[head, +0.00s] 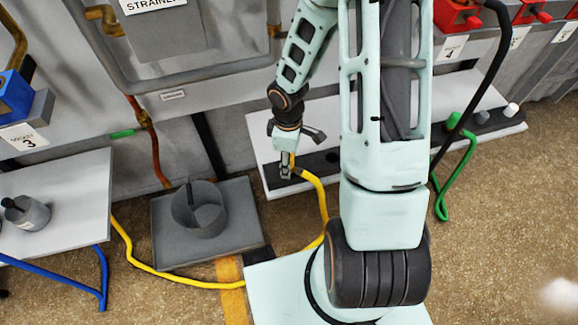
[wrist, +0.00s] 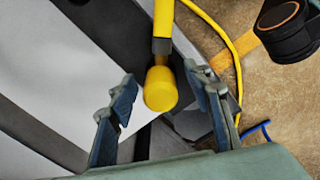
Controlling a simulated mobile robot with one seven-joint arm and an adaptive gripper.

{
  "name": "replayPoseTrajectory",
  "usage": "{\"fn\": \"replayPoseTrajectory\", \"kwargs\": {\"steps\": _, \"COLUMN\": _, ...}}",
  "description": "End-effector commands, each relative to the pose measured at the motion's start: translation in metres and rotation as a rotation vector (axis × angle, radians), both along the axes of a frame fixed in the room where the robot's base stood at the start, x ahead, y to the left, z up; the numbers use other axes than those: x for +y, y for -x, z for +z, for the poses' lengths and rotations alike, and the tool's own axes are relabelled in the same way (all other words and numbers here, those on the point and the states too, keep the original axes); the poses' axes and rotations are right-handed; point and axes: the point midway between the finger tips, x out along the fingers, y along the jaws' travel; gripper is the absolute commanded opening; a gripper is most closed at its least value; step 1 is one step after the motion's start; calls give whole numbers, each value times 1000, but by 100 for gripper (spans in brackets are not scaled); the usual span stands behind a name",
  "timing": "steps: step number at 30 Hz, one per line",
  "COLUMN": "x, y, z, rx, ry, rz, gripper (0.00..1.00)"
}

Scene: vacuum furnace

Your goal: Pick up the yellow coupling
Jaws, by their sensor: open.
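The yellow coupling (wrist: 160,90) is a short cylinder with a rounded end and a narrower stem running up out of the top of the wrist view. My gripper (wrist: 159,82) is open, with one dark finger on each side of the coupling and visible gaps between. In the head view my gripper (head: 285,166) points down over the dark strip on a pale shelf. A bit of yellow (head: 292,159) shows right at the fingers there, but the coupling is mostly hidden. The yellow hose (head: 322,197) curves away to the right and down from that spot.
A grey plate with a round divided cup (head: 200,210) stands left of my gripper. A pale table (head: 70,190) with a grey fitting (head: 27,213) is at far left. A green hose (head: 442,200) hangs at right. The furnace wall (head: 240,90) rises behind.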

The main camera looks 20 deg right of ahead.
Motion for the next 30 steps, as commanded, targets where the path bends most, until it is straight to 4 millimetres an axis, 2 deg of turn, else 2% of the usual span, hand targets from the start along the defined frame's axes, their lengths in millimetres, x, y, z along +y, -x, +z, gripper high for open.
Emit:
{"fn": "replayPoseTrajectory", "kwargs": {"steps": 2, "x": 0, "y": 0, "z": 1, "rx": 0, "ry": 0, "rz": 0, "gripper": 42}}
{"fn": "replayPoseTrajectory", "kwargs": {"steps": 13, "x": 0, "y": 0, "z": 1, "rx": 0, "ry": 0, "rz": 0, "gripper": 1}}
{"fn": "replayPoseTrajectory", "kwargs": {"steps": 23, "x": 0, "y": 0, "z": 3, "rx": -1, "ry": 0, "rz": -1, "gripper": 0}}
{"fn": "replayPoseTrajectory", "kwargs": {"steps": 26, "x": -1, "y": -1, "z": 15, "rx": -3, "ry": 1, "rz": -1, "gripper": 0}}
{"fn": "replayPoseTrajectory", "kwargs": {"steps": 30, "x": -1, "y": -1, "z": 44, "rx": -4, "ry": 2, "rz": -2, "gripper": 0}}
